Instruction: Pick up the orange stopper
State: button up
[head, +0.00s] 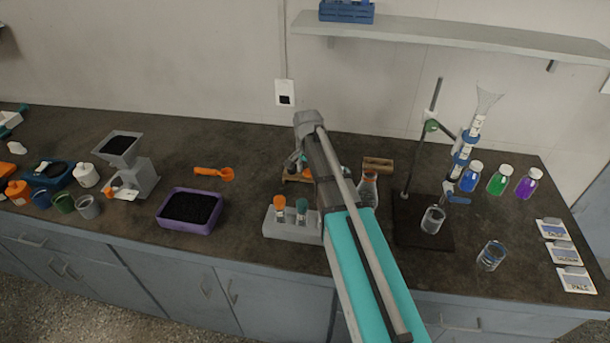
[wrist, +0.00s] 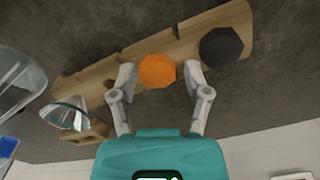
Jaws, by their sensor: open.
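The orange stopper (wrist: 157,71) sits on a wooden holder (wrist: 190,43) in the wrist view. My gripper (wrist: 160,78) is open, with one finger on each side of the stopper; I cannot tell whether they touch it. A black stopper (wrist: 221,46) sits on the same holder, just right of the right finger. In the head view my gripper (head: 299,162) is over the wooden holder (head: 292,178) at mid-bench, and my arm hides most of that area.
A clear glass flask (wrist: 66,113) is left of the fingers in the wrist view. A grey rack (head: 288,228) with orange- and teal-topped items stands in front of the holder. A stand (head: 408,165) with a burette is to the right. An orange scoop (head: 214,172) lies left, near a purple tray (head: 170,222).

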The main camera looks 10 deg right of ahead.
dwell(0.4)
jog(key=c, duration=0.6)
jog(key=shift+o, duration=0.2)
jog(key=shift+r, duration=0.2)
notch_tip(320, 180, up, 2)
jog(key=p, duration=0.2)
jog(key=shift+r+p, duration=0.15)
jog(key=shift+p, duration=0.15)
jog(key=s+d+r+p, duration=0.2)
jog(key=s+r+p, duration=0.8)
jog(key=s, duration=0.4)
jog(key=shift+d+r, duration=0.15)
jog(key=shift+d, duration=0.15)
jog(key=shift+w, duration=0.1)
